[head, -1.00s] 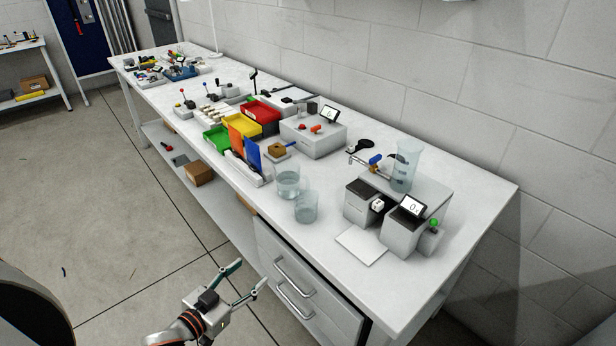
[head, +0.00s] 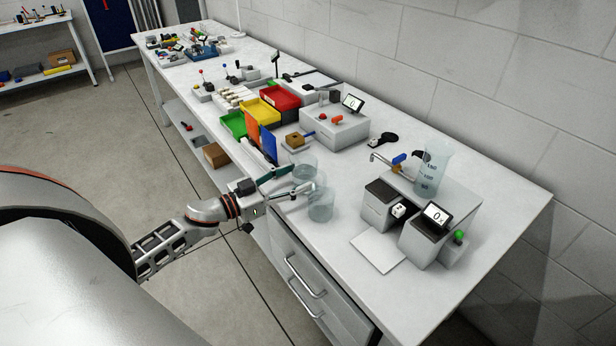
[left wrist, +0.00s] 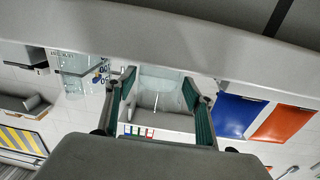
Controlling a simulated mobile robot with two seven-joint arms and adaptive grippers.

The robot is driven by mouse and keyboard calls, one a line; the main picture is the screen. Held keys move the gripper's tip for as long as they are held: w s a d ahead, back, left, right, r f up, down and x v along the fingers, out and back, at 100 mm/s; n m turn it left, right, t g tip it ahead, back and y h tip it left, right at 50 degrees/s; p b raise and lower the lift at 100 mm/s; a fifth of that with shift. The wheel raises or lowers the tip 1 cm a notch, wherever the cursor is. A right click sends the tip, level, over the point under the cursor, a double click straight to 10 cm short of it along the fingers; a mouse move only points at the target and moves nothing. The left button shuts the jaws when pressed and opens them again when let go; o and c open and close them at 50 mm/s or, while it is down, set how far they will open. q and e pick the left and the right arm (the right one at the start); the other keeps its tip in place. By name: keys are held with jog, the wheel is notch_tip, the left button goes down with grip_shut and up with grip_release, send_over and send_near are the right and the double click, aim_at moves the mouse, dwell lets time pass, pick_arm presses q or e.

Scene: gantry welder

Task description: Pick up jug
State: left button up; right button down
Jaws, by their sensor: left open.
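Two clear, round glass vessels stand near the bench's front edge: a rear one (head: 304,162) and a front one (head: 321,208). A taller clear jug with graduation marks (head: 431,174) stands farther right by a small tap. I cannot tell for certain which vessel the task means. My left gripper (head: 302,181) is open at the bench edge, with its fingers reaching over the two round vessels. In the left wrist view, a clear vessel (left wrist: 160,84) shows between the open green-padded fingers, and the marked jug (left wrist: 76,66) is at upper left. I cannot tell whether the fingers touch glass. My right gripper is out of view.
Blue and orange panels (head: 268,143) stand just behind the vessels, with red, yellow and green bins (head: 279,98) beyond. A scale with a display (head: 436,216) and a white plate (head: 377,252) are to the right. Drawers (head: 305,275) lie below the bench edge.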

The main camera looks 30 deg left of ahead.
pick_arm(q)
jog(key=x, duration=0.2)
jog(key=shift+w+d, duration=0.35)
jog(key=shift+w, duration=0.25)
jog(key=c, duration=1.1)
jog(key=shift+o, duration=0.2)
jog(key=shift+r, duration=0.2)
